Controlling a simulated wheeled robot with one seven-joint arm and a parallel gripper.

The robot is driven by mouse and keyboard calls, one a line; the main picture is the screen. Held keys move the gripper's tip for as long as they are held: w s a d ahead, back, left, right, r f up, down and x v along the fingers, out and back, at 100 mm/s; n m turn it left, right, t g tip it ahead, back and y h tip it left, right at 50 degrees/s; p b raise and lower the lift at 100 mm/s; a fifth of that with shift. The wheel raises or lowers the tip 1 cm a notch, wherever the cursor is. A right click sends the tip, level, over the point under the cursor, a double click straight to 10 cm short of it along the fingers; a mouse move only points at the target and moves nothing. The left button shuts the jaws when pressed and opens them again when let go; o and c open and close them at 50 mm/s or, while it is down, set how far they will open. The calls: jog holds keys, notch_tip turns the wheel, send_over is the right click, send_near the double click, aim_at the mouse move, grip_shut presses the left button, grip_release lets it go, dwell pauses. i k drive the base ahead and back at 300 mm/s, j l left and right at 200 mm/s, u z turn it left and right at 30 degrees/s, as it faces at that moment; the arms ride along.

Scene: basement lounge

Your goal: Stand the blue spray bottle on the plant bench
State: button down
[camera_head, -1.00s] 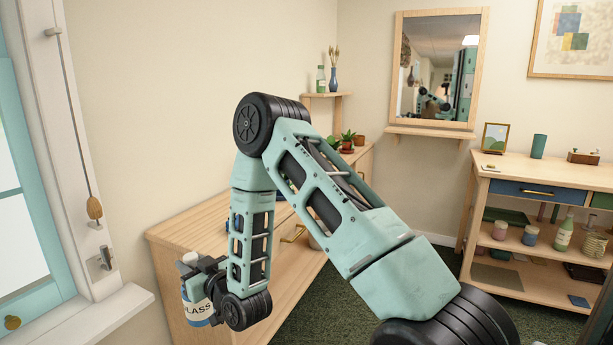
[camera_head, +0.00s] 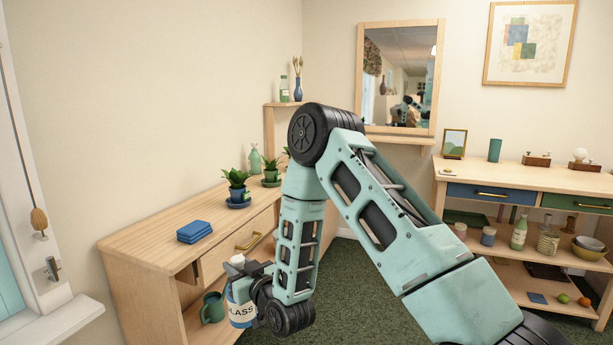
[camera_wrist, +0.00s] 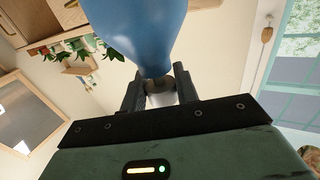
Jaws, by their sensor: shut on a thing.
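The blue spray bottle (camera_head: 240,312) has a white top and a label reading "GLASS". My gripper (camera_head: 250,272) is shut on it near its neck. In the wrist view the blue body (camera_wrist: 135,30) fills the top centre, with my gripper's fingers (camera_wrist: 159,90) on either side of the narrow neck. In the head view the bottle hangs upright in front of the plant bench (camera_head: 150,237), below the level of its top. Part of the bottle is hidden by my gripper and wrist.
Potted plants (camera_head: 238,180) and a clear green bottle (camera_head: 255,160) stand at the bench's far end. A folded blue item (camera_head: 194,231) lies nearer. A green mug (camera_head: 212,307) is on the lower shelf. The bench top's near left is bare. A sideboard (camera_head: 520,178) stands right.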

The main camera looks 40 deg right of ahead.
aim_at(186, 212)
jog(key=z, duration=1.2)
jog(key=i+j+z, duration=0.1)
jog(key=j, duration=0.65)
jog(key=i+j+z, duration=0.15)
jog(key=j, duration=0.55)
